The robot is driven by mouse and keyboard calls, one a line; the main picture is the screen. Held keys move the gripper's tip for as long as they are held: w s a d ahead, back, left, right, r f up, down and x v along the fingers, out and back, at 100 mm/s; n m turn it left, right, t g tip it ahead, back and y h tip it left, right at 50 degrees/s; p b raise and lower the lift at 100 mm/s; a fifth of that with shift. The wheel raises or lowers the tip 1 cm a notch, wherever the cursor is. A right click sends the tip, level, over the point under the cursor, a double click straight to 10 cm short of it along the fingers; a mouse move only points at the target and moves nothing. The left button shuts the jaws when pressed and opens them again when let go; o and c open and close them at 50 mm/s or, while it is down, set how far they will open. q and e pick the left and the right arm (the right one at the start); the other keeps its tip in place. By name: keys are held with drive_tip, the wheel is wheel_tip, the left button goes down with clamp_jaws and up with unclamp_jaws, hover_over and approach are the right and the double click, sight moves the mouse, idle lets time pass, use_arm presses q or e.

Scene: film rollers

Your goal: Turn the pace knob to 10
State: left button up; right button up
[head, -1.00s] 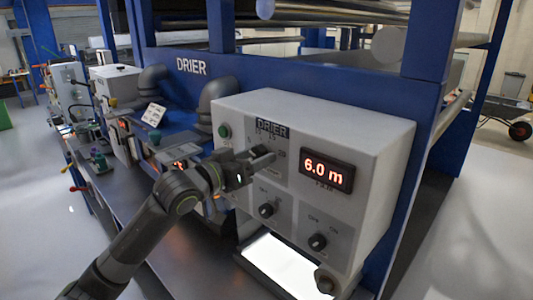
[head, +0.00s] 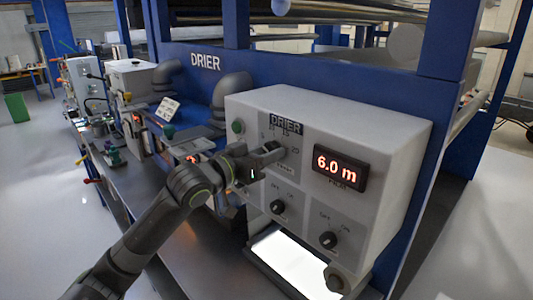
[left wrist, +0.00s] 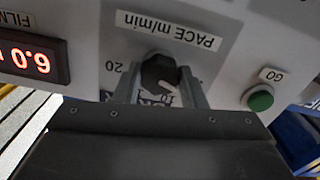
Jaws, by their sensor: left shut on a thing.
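A small white mark on the knob points down and right in that view, near the "10" (left wrist: 168,98). My left gripper (left wrist: 161,77) has one finger on each side of the knob and is shut on it. My right gripper is not in view.
A red display (head: 340,167) reads 6.0 m, right of the knob. Two OFF/ON knobs (head: 278,207) (head: 328,240) sit below. A green GO button (left wrist: 260,98) is beside my fingers. A lit white plate (head: 290,265) lies under the drier box (head: 375,135).

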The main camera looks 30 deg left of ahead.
use_arm(q)
drive_tip(key=m+b, duration=0.2)
drive_tip(key=m, duration=0.7)
drive_tip(key=shift+b, duration=0.4)
drive_tip(key=shift+m, duration=0.4)
drive_tip(key=o, duration=1)
